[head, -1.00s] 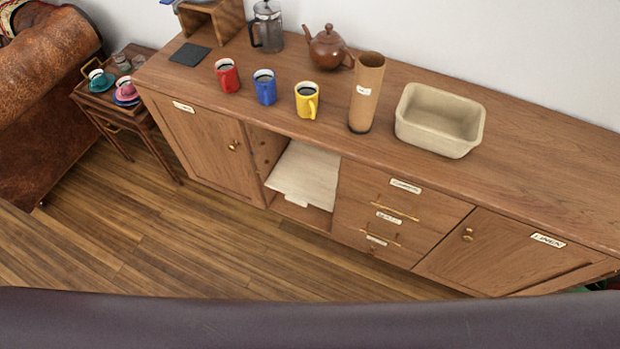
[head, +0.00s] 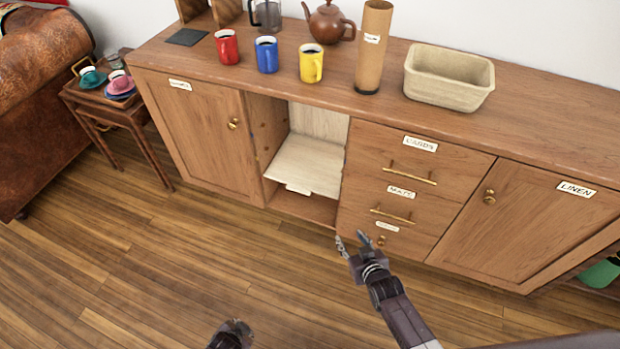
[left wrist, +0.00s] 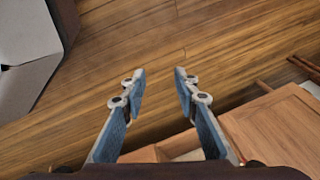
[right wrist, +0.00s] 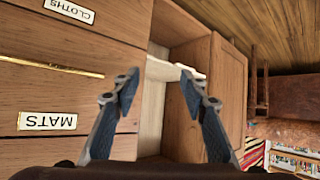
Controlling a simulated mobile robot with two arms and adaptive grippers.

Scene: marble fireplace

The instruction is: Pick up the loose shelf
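The loose shelf (head: 304,165) is a pale board in the open compartment of the wooden sideboard. It has a small tab at its front edge and lies above the compartment floor; whether it is level I cannot tell. In the right wrist view a pale strip (right wrist: 153,105) shows in the compartment, partly behind the fingers. My right gripper (head: 352,240) is open and empty, in front of the drawers, lower right of the shelf. My left gripper (left wrist: 158,74) is open and empty above the floor, apart from the shelf; only its dark top shows at the head view's bottom edge.
Left of the compartment is a closed door (head: 195,130); right are labelled drawers (head: 410,185) with brass handles. Mugs (head: 266,56), a teapot (head: 328,22), a tall cylinder (head: 373,50) and a beige basin (head: 448,80) stand on top. The floor in front is clear.

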